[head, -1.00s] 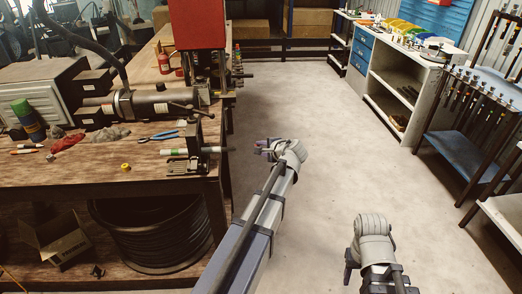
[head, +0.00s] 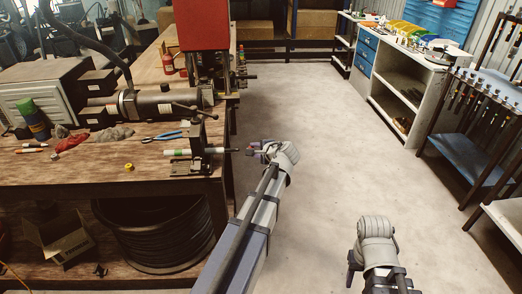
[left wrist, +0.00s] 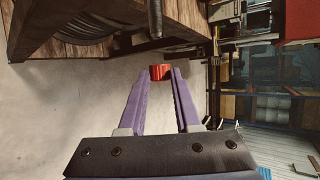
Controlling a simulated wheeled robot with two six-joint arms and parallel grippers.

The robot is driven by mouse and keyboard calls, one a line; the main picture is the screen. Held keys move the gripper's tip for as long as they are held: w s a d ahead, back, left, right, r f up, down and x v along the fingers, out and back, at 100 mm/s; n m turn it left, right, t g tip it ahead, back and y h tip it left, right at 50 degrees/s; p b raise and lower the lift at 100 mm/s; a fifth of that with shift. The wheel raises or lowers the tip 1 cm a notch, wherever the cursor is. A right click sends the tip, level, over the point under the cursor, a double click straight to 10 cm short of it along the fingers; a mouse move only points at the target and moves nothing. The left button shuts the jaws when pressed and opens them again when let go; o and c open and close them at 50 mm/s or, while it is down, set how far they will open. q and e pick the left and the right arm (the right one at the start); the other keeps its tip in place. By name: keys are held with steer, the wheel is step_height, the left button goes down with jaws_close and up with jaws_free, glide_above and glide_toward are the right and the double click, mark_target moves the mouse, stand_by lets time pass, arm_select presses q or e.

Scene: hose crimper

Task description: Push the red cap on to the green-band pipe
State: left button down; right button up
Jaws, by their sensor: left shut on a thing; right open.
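The green-band pipe (head: 178,152) lies level in a dark clamp (head: 190,160) at the bench's right edge, its dark end pointing right past the edge. My left gripper (head: 252,149) is just right of that end, a small gap apart. In the left wrist view its purple fingers (left wrist: 160,76) are shut on the red cap (left wrist: 160,72) at their tips. A dark rod (left wrist: 155,18), seemingly the pipe's end, points toward the cap, still apart from it. The cap is hard to make out in the head view. My right gripper (head: 352,270) is open and empty, low over the floor.
The wooden bench (head: 100,175) carries a grey cylindrical machine (head: 165,102), blue-handled pliers (head: 162,137) and a yellow ring (head: 129,167). A hose reel (head: 155,230) sits underneath. The floor (head: 320,130) right of the bench is clear. A blue-shelved rack (head: 470,160) stands at right.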

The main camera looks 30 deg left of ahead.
arm_select(q)
steer(key=shift+s+a, duration=0.3)
steer(key=shift+a, duration=0.2)
steer(key=shift+s+a, duration=0.3)
steer(key=shift+a, duration=0.2)
steer(key=shift+s+a, duration=0.4)
steer(key=shift+a, duration=0.2)
steer(key=shift+s+a, duration=0.35)
steer(key=shift+a, duration=0.25)
stand_by(0.9)
steer(key=c, duration=0.5)
jaws_free()
steer(key=shift+r, duration=0.1)
steer(key=p, duration=0.4)
glide_toward(238, 150)
steer(key=shift+s+d+r, duration=0.1)
steer(key=shift+d+r, duration=0.05)
steer(key=shift+r, duration=0.05)
